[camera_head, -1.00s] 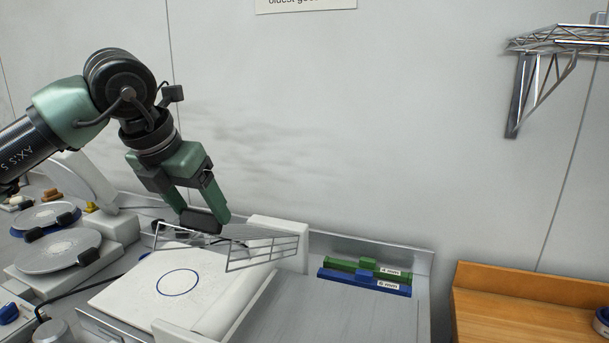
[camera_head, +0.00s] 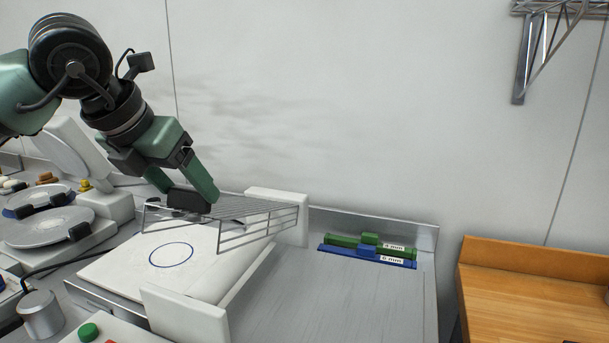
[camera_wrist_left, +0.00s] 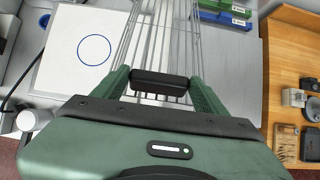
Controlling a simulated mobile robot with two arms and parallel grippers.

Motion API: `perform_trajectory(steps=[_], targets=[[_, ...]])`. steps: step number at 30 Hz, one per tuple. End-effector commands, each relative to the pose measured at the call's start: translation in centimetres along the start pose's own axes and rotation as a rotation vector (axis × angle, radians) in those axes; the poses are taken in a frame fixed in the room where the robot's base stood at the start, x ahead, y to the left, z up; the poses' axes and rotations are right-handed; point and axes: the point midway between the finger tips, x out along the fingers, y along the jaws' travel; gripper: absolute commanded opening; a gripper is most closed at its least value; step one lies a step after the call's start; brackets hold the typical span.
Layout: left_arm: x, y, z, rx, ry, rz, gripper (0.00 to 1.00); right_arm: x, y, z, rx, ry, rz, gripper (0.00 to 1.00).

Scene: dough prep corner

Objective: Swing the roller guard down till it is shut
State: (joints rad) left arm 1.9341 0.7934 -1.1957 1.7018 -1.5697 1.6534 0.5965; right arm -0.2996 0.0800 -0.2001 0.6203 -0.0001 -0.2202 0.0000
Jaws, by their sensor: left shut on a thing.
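The roller guard (camera_head: 262,222) is a grey wire grille over the dough roller machine. It spans from the back white end block to the left and sits low, close to level, above the white board. My left gripper (camera_head: 189,200) is shut on the guard's black handle, at the guard's left end. In the left wrist view the black handle (camera_wrist_left: 161,84) lies between the two green fingers, with the guard's wires (camera_wrist_left: 150,40) running away beyond it. Whether the guard touches its stop cannot be seen. My right gripper is not in view.
The white board with a blue circle (camera_head: 171,255) lies under the guard. White end blocks (camera_head: 186,318) stand in front and behind. Green and blue labelled bars (camera_head: 368,250) lie on the steel counter at right. A wooden worktop (camera_head: 530,285) is further right. Round plates (camera_head: 48,227) stand at left.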

Motion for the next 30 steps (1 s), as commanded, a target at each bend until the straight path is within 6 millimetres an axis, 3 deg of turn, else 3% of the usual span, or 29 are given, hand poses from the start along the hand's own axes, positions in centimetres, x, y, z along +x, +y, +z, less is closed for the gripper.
perform_trajectory(steps=[11,30], targets=[[0.0,0.0,-0.1,-0.001,-0.006,0.001,0.24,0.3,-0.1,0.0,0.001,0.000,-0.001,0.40],[2.2,0.3,-3.1,-0.003,-0.096,0.004,0.24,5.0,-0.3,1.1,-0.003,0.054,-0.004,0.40]])
